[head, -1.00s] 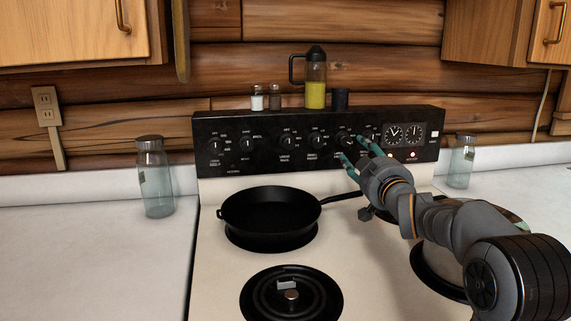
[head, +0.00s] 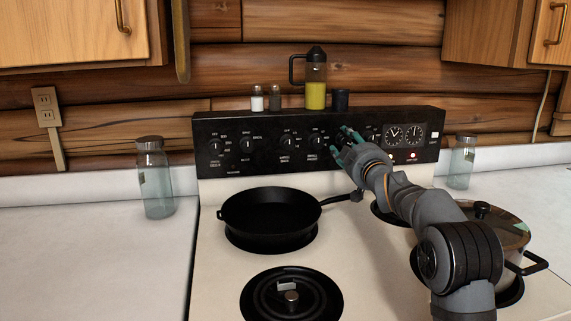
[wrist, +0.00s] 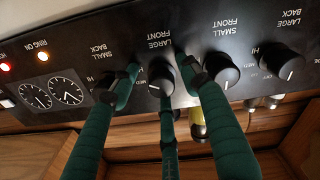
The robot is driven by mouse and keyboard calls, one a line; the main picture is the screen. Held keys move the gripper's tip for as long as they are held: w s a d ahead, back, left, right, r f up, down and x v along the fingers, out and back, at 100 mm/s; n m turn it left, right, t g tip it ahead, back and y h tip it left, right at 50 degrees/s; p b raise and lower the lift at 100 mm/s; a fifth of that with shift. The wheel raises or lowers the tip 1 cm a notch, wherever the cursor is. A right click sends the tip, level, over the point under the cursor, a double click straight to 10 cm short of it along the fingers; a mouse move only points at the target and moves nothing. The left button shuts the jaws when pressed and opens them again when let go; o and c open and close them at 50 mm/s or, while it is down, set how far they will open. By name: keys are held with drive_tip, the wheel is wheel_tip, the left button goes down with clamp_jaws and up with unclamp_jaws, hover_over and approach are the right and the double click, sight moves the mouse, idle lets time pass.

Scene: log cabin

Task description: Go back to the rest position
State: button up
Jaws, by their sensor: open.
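My gripper (head: 344,143) has green fingers and is in front of the right half of the black stove control panel (head: 260,135). In the wrist view, my gripper (wrist: 160,85) is open, with its fingers spread around the LARGE FRONT knob (wrist: 160,79). Whether they touch it is unclear. The SMALL FRONT knob (wrist: 221,70) is beside the right finger. The SMALL BACK knob (wrist: 106,88) is partly hidden by the left finger. Nothing is held.
A black skillet (head: 268,212) sits on the back left burner. A lidded pot (head: 507,240) stands at the right, partly behind my arm. An oil bottle (head: 315,85) and shakers (head: 275,97) stand on the panel top. Glass jars (head: 155,180) flank the stove.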

drive_tip(key=n, duration=0.1)
drive_tip(key=n+p, duration=0.1)
drive_tip(key=n, duration=0.3)
drive_tip(key=shift+s+d+r+y, duration=0.1)
drive_tip(key=shift+r+y, duration=0.15)
drive_tip(key=shift+y, duration=0.05)
drive_tip(key=n+p, duration=0.3)
drive_tip(key=n, duration=0.3)
drive_tip(key=shift+r, duration=0.15)
drive_tip(key=n+p, duration=0.5)
drive_tip(key=p, duration=0.1)
drive_tip(key=shift+r+n+g, duration=0.25)
drive_tip(key=shift+n+g, duration=0.05)
drive_tip(key=shift+n, duration=0.1)
drive_tip(key=n+p, duration=0.2)
drive_tip(key=p, duration=0.1)
drive_tip(key=shift+f+y, duration=0.15)
drive_tip(key=shift+y, duration=0.25)
drive_tip(key=shift+f+n+p, duration=0.1)
drive_tip(key=shift+n+p, duration=0.2)
drive_tip(key=shift+n, duration=0.1)
drive_tip(key=shift+f, duration=0.1)
drive_tip(key=shift+d+f, duration=0.1)
